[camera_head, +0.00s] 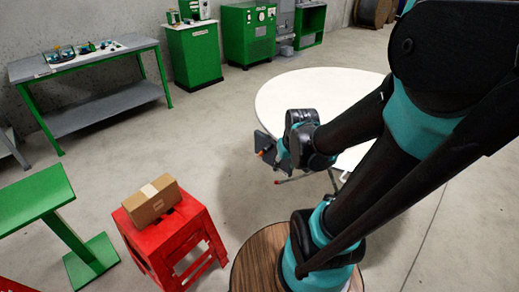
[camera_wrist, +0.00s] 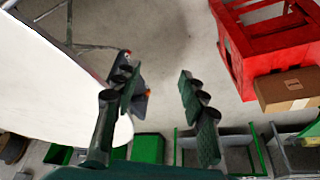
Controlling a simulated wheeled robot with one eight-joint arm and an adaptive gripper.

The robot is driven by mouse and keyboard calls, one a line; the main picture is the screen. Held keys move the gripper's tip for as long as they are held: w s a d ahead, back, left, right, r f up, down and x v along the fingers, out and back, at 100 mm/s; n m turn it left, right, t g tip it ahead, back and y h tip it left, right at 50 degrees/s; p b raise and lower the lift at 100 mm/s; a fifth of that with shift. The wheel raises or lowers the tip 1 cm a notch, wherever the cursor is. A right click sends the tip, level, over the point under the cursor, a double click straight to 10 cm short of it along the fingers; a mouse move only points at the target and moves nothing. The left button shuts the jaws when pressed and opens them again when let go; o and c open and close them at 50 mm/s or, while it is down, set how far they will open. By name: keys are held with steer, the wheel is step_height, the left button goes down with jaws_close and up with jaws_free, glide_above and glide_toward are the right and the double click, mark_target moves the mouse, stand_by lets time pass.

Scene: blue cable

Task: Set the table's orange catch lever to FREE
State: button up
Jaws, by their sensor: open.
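The white round table (camera_head: 315,92) stands behind my gripper in the head view, and its pale top (camera_wrist: 45,85) fills the left of the wrist view. My gripper (camera_wrist: 158,82) is open and empty, its dark fingers apart near the table's edge. A small orange part (camera_wrist: 148,93), possibly the catch lever, shows beside a dark grey piece, just inside the left finger and partly hidden by it. A small red-orange tip (camera_wrist: 127,51) shows farther up. In the head view a small orange spot (camera_head: 262,154) shows at my gripper. The lever's setting and any FREE mark cannot be read.
A red stool (camera_head: 178,236) with a cardboard box (camera_head: 152,201) stands at the lower left. A round wooden top (camera_head: 262,262) is at the bottom. A green stand (camera_head: 38,200) is far left. A workbench (camera_head: 85,62) and green cabinets (camera_head: 196,52) line the wall. Open floor lies between.

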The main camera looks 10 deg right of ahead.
steer(key=w, duration=0.3)
steer(key=w+a+n, duration=0.1)
steer(key=w, duration=0.2)
steer(key=w+r+n, duration=0.1)
steer(key=w, duration=0.3)
steer(key=shift+w+a+r+y, duration=0.1)
steer(key=shift+a+y, duration=0.05)
steer(key=shift+y, duration=0.15)
jaws_close()
steer(key=w+a+f+n, duration=0.1)
steer(key=w+f+n, duration=0.2)
steer(key=w, duration=0.8)
steer(key=w+a+f+n+y, duration=0.1)
steer(key=w+f, duration=0.4)
steer(key=w, duration=0.6)
steer(key=shift+w+a+n+g, duration=0.3)
steer(key=shift+a+n, duration=0.5)
steer(key=shift+n, duration=0.4)
